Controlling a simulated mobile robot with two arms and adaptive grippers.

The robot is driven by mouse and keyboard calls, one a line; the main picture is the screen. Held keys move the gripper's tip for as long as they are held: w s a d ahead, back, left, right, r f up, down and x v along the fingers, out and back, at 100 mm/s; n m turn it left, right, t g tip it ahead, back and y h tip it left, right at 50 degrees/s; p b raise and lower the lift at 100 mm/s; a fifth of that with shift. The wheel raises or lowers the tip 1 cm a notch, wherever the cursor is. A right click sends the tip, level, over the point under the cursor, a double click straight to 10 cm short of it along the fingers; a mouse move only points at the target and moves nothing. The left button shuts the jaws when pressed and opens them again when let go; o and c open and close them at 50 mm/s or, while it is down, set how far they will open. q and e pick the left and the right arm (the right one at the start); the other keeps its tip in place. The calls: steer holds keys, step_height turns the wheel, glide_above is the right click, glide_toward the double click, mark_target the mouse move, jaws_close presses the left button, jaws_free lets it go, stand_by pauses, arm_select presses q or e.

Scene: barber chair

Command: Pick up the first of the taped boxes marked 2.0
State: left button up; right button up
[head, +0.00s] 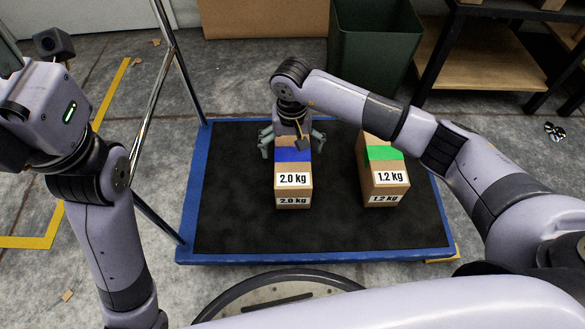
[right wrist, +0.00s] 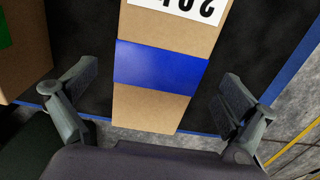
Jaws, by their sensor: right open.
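A cardboard box with blue tape and 2.0 kg labels (head: 293,182) stands on the black deck of a blue-edged platform cart (head: 235,215). My right gripper (head: 292,143) is above the far part of this box, its fingers spread to either side. In the right wrist view the blue-taped box (right wrist: 165,65) lies between the two open fingers (right wrist: 155,105), with a gap on each side. A second box, with green tape and 1.2 kg labels (head: 384,180), stands to the right on the deck. My left arm is at the left; its gripper's fingers cannot be made out.
A metal cart handle (head: 150,110) rises at the left between my left arm and the deck. A dark green bin (head: 374,45) and a wood-shelved rack (head: 480,55) stand behind. The deck left of the blue-taped box is clear.

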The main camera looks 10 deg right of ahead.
mark_target(292, 153)
step_height(292, 153, down, 4)
steer(key=shift+s+r+b, duration=0.1)
steer(key=shift+b, duration=0.75)
steer(key=shift+c, duration=0.4)
steer(key=c, duration=1.9)
steer(key=shift+r, duration=0.25)
steer(key=shift+c, duration=0.3)
